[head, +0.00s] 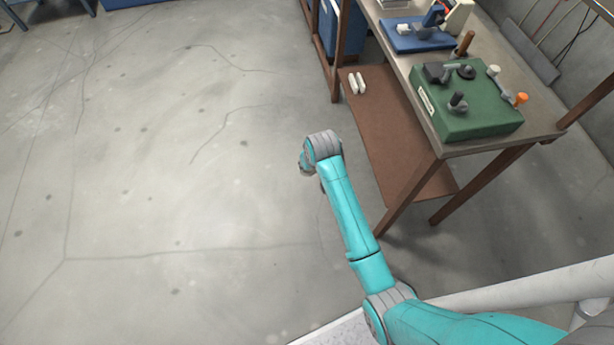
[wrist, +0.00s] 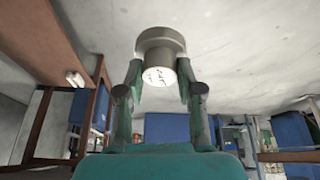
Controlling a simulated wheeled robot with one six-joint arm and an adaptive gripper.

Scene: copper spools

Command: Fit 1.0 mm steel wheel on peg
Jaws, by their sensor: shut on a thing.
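My gripper (wrist: 160,78) is shut on a grey stepped cylindrical wheel (wrist: 160,40), with one finger on each side of it. The wheel has a wide rim and a narrower pale end face with small dark marks that I cannot read. In the head view my gripper (head: 306,164) is mostly hidden behind my wrist, over open floor left of the bench; the wheel cannot be made out there. A green machine (head: 470,125) on the bench carries a dark upright peg-like part (head: 458,102); I cannot tell whether it is the peg.
The wooden bench (head: 404,62) stands at the right, with a blue-based device (head: 415,38) at its back. Its brown lower shelf (head: 385,135) holds two small white pieces (head: 357,82). The floor at the left is clear.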

